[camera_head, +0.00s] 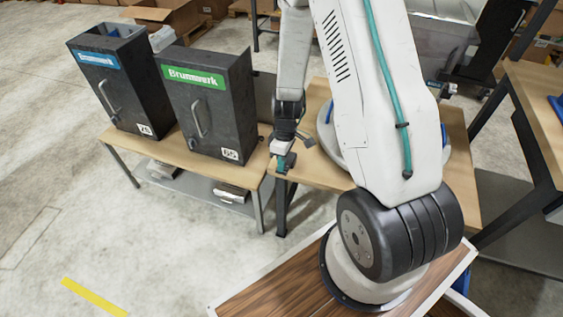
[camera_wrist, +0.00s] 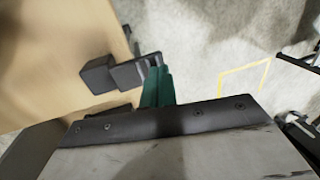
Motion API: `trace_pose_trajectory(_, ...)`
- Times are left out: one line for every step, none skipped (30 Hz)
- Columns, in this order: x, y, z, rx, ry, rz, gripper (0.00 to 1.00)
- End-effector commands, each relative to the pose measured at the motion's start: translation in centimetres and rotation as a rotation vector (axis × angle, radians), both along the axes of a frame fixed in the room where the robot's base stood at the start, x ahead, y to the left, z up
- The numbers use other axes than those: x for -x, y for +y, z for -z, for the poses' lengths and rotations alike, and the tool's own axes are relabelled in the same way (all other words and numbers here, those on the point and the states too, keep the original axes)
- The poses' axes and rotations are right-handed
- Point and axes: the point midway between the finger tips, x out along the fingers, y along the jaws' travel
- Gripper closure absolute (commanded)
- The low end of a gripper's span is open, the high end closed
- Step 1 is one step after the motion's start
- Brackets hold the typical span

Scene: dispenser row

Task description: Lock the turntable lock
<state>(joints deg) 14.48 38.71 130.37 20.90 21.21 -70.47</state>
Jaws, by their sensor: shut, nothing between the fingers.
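A white round turntable (camera_head: 326,138) with blue parts sits on the wooden table, largely hidden behind my arm in the head view. My gripper (camera_head: 287,163) is at that table's left edge, pointing down, its teal fingertips together and empty. In the wrist view the teal fingers (camera_wrist: 157,88) reach past the table edge, beside a dark block with a flat lever-like piece (camera_wrist: 128,75). This dark part may be the turntable lock; I cannot tell its position or whether the fingers touch it.
Two black dispensers, one with a blue label (camera_head: 120,85) and one with a green label (camera_head: 212,105), stand on a bench (camera_head: 165,150) left of my gripper. A grey bin (camera_head: 440,50) is behind my arm. The floor at front left is clear.

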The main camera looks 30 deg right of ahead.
Motion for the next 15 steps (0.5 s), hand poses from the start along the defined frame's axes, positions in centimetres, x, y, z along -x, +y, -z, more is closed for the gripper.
trace_pose_trajectory(0.0,0.0,-0.2,0.0,-0.001,0.0,1.0)
trace_pose_trajectory(0.0,0.0,-0.3,-0.001,-0.001,0.0,1.0)
trace_pose_trajectory(0.0,0.0,-0.4,-0.001,-0.001,0.0,1.0)
trace_pose_trajectory(0.0,0.0,-0.6,0.0,0.0,0.0,1.0)
trace_pose_trajectory(0.0,0.0,-0.7,0.0,0.0,0.0,1.0)
trace_pose_trajectory(0.0,0.0,-0.9,0.0,0.0,-0.001,1.0)
trace_pose_trajectory(0.0,0.0,-1.1,0.0,0.0,-0.001,1.0)
trace_pose_trajectory(0.0,0.0,-1.2,0.0,0.0,-0.001,1.0)
trace_pose_trajectory(0.0,0.0,-1.4,0.0,0.0,-0.001,1.0)
trace_pose_trajectory(0.0,0.0,-1.4,0.0,0.0,-0.001,1.0)
trace_pose_trajectory(0.0,0.0,-1.5,0.0,0.0,-0.001,1.0)
trace_pose_trajectory(0.0,0.0,-1.5,0.0,0.0,-0.001,1.0)
trace_pose_trajectory(0.0,0.0,-1.5,0.0,0.0,-0.001,1.0)
trace_pose_trajectory(0.0,0.0,-1.5,0.0,0.0,0.0,1.0)
trace_pose_trajectory(0.0,0.0,-1.5,0.0,0.0,0.0,1.0)
